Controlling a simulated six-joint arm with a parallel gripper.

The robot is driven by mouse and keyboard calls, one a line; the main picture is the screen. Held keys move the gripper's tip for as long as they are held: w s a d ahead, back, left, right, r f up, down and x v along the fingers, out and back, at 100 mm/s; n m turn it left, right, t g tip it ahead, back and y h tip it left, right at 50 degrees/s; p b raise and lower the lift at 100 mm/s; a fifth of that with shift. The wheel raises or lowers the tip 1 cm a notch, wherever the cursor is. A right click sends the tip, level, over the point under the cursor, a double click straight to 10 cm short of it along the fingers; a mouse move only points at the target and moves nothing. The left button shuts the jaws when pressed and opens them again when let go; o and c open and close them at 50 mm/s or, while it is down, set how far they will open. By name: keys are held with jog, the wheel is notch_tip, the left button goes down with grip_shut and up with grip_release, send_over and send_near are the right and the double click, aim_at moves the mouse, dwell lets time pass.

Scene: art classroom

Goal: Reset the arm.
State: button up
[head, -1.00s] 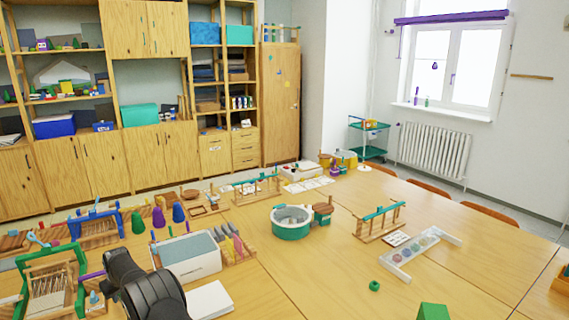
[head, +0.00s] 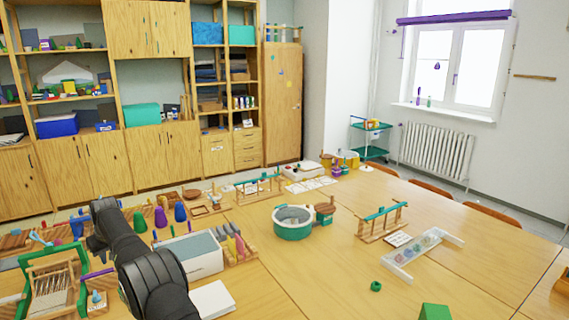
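My black arm shows in the head view at the lower left, rising from the bottom edge over the left part of the table. Its links reach up and left to a joint in front of the blue wooden frame. I cannot make out gripper fingers anywhere in the view, so what my gripper does is hidden. The arm covers part of the blue frame and the edge of a white box with a grey top (head: 199,262).
The wooden table (head: 330,275) is crowded at left with a green loom (head: 52,288) and several coloured pegs. A teal pot (head: 292,230), wooden rack (head: 382,221), clear tray (head: 423,248), green ring (head: 376,286) and green block (head: 434,312) stand further right. The front middle is clear.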

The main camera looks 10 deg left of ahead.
jog(key=w+d+r+m, duration=0.2)
jog(key=w+d, duration=0.9)
jog(key=w+d+r+m+t, duration=0.1)
jog(key=w+d+r, duration=0.1)
jog(key=w+d, duration=0.9)
jog(key=shift+w+d+m+h, duration=0.3)
jog(key=shift+w+d+m, duration=0.1)
jog(key=shift+w, duration=0.15)
